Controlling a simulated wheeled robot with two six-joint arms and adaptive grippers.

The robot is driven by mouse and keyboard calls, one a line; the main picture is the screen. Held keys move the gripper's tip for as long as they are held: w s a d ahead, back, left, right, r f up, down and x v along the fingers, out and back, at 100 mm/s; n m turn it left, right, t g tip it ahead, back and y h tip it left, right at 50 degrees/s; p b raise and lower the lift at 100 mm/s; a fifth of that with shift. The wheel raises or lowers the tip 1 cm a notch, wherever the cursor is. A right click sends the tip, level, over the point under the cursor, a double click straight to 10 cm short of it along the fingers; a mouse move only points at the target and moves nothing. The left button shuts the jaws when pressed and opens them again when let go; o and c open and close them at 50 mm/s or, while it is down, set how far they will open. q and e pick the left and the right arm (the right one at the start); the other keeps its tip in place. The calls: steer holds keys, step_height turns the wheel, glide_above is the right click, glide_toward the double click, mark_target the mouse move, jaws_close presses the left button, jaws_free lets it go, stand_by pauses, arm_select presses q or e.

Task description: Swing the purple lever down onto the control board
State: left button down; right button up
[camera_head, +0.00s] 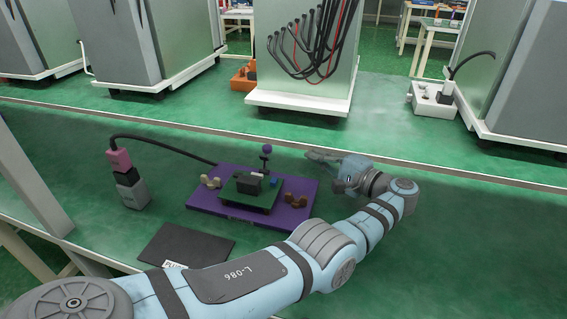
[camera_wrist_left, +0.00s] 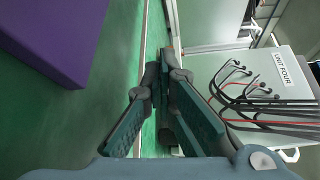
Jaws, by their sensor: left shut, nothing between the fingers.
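The purple lever (camera_head: 266,149) has a round knob on a dark stalk and stands upright at the back edge of the control board. The green control board (camera_head: 240,203) lies on a purple base (camera_head: 230,212), with a dark block (camera_head: 249,184) on it. My left gripper (camera_head: 312,156) is shut and empty, to the right of the lever knob and apart from it, fingers pointing left. In the left wrist view the gripper (camera_wrist_left: 165,62) shows with the purple base (camera_wrist_left: 60,35) at upper left; the lever is not seen there. My right gripper is not in view.
A black cable runs from behind the base to a pink-and-grey plug (camera_head: 126,176) at left. A black pad (camera_head: 187,246) lies in front. Tan and brown knobs flank the board. A cabinet with cables (camera_head: 305,60) stands beyond the table's back edge.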

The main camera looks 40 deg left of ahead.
mark_target(266, 157)
arm_select(q)
steer(key=shift+r, duration=0.2)
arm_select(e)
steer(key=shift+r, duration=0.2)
arm_select(q)
steer(key=shift+a, duration=0.55)
steer(key=b+x, duration=0.1)
steer(key=x, duration=0.7)
steer(key=shift+w+a+f, duration=0.1)
steer(key=shift+a+f, duration=0.05)
steer(key=shift+a, duration=0.2)
steer(key=s+r+p, duration=0.1)
steer(key=p, duration=0.2)
steer(key=shift+s, duration=0.35)
steer(key=shift+s+d+r+p, duration=0.1)
steer(key=shift+s+d+p, duration=0.05)
steer(key=shift+s+p, duration=0.65)
steer(key=shift+s, duration=0.25)
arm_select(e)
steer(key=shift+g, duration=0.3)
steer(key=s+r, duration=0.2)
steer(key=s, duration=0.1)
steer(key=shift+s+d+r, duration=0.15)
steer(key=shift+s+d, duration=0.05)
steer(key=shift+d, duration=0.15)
